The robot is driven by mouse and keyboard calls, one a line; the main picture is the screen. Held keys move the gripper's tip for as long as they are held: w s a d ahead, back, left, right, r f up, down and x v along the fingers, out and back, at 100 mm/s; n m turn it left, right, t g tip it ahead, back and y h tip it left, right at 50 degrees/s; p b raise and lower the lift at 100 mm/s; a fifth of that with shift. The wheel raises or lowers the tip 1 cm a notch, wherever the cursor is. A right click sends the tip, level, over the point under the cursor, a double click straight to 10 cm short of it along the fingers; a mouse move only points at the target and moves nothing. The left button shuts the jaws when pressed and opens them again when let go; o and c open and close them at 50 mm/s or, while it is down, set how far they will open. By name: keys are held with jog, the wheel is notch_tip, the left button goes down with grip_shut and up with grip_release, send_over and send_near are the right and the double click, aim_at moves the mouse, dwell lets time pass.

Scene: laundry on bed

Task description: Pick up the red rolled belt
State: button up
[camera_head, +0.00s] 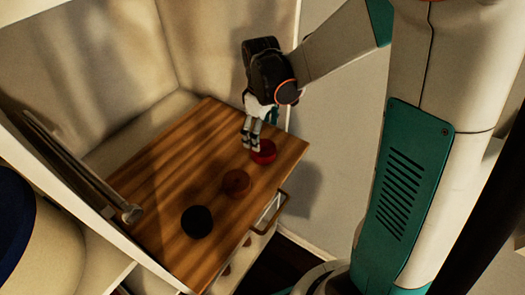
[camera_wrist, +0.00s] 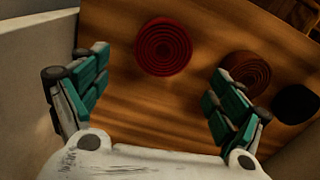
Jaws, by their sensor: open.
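The red rolled belt (camera_head: 264,152) lies flat as a round coil near the far right corner of the wooden surface. In the wrist view the red rolled belt (camera_wrist: 164,46) shows whole, beyond the fingertips and between their lines. My gripper (camera_head: 250,142) is above the wood, at the left of the red belt in the head view. In the wrist view my gripper (camera_wrist: 158,85) has its fingers spread wide with nothing between them. I cannot tell its exact height over the wood.
A brown rolled belt (camera_head: 236,182) and a black rolled belt (camera_head: 197,222) lie in a row with the red one on the wooden top (camera_head: 160,205). A pale wall (camera_wrist: 32,85) stands close by my left finger in the wrist view. The top's left part is clear.

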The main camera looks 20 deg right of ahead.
aim_at(263, 148)
jog(key=shift+s+d+f+b, duration=0.15)
jog(key=shift+f+b, duration=0.3)
jog(key=shift+f, duration=1.15)
jog(key=shift+s+d+f+b, duration=0.15)
jog(key=shift+f+b, duration=0.25)
jog(key=shift+f, duration=1.15)
jog(key=shift+a, duration=0.1)
jog(key=c, duration=1.3)
